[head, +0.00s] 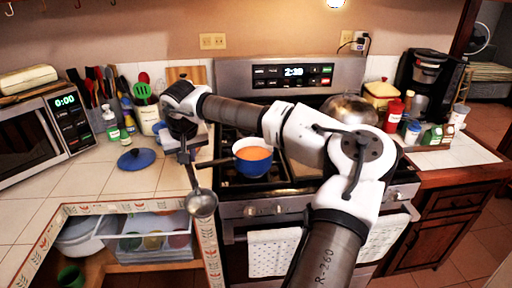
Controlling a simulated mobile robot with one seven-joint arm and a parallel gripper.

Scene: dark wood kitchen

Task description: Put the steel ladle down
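The steel ladle (201,203) hangs from my gripper (185,157) with its round bowl down. My gripper appears shut on the ladle's handle, whose upper end is hidden by the fingers. The bowl is in front of the counter's front edge, left of the stove, and appears to touch nothing. A small blue pot (252,170) with orange soup sits on the stove, right of my gripper. Its dark handle points left toward the ladle.
A blue lid (136,159) lies on the tiled counter (85,180), which has clear room around it. A microwave (38,135) and utensil holders stand behind and left. Below, an open cabinet holds containers (150,243). The stove (300,190) is partly hidden by my arm.

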